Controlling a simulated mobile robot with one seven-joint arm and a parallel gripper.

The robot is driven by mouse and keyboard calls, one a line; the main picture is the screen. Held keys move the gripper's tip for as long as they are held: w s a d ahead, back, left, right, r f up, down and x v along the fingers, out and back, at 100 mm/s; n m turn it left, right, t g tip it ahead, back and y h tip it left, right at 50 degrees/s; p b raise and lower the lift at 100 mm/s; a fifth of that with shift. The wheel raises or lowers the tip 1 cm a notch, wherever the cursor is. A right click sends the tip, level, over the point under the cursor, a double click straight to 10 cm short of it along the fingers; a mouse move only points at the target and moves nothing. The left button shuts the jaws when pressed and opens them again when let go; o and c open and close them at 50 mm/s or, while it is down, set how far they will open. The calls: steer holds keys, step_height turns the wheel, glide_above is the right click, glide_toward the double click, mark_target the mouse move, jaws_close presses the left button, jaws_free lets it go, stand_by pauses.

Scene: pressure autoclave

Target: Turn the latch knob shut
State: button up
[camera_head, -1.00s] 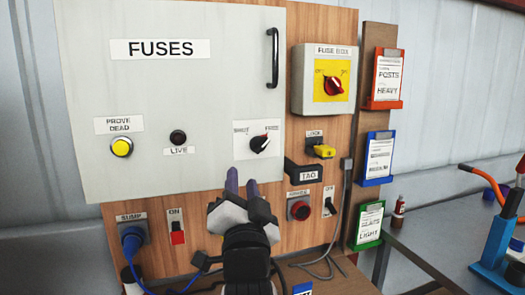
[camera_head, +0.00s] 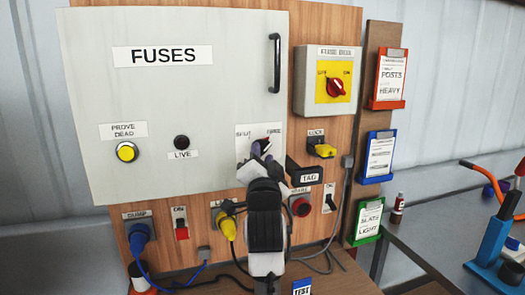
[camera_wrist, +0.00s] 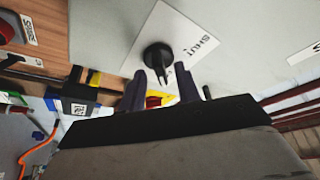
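The latch knob (camera_wrist: 157,55) is black with a narrow grip, on a white label plate on the grey fuse cabinet door. The wrist view shows the word SHUT on the plate to the knob's right, and the grip points down towards my fingers. In the head view my gripper (camera_head: 258,152) is in front of the plate and hides most of the knob. In the wrist view my gripper (camera_wrist: 160,72) is open, with one dark finger on each side of the knob's grip. I cannot tell whether either finger touches it.
A door handle (camera_head: 274,63) stands out at the upper right of the door. A yellow lock (camera_head: 325,150), a black TAG piece (camera_head: 305,174) and a red knob (camera_head: 301,207) are close right of my gripper. A yellow plug (camera_head: 227,224) and cables are below.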

steer(key=shift+w, duration=0.3)
jaws_close()
